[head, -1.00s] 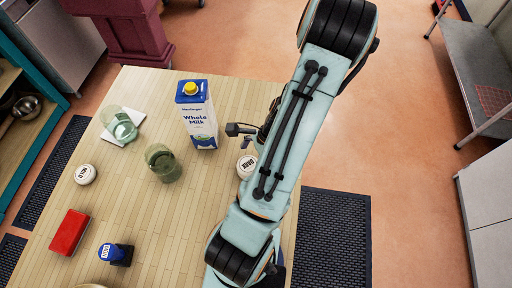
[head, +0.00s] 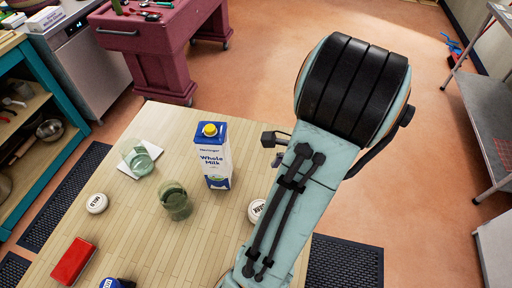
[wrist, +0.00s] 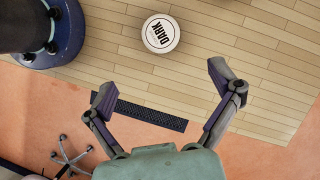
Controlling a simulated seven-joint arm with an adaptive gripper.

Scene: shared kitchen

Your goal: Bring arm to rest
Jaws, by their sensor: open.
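My gripper (wrist: 160,92) shows in the wrist view with its two fingers spread wide and nothing between them. It is open and hangs near the edge of the wooden table (wrist: 255,75). A round white lid marked DARK (wrist: 160,33) lies on the table beyond the fingertips, apart from them. In the head view my arm covers most of the gripper, and only a small dark part shows left of the arm. The DARK lid (head: 256,211) is partly hidden behind my arm there.
On the table stand a milk carton (head: 214,160), a green glass (head: 175,203) and a clear glass (head: 137,160) on a white square. A MILD lid (head: 97,203), a red box (head: 73,262) and a blue-topped item (head: 116,283) lie left. Open floor (head: 400,190) is right of the table.

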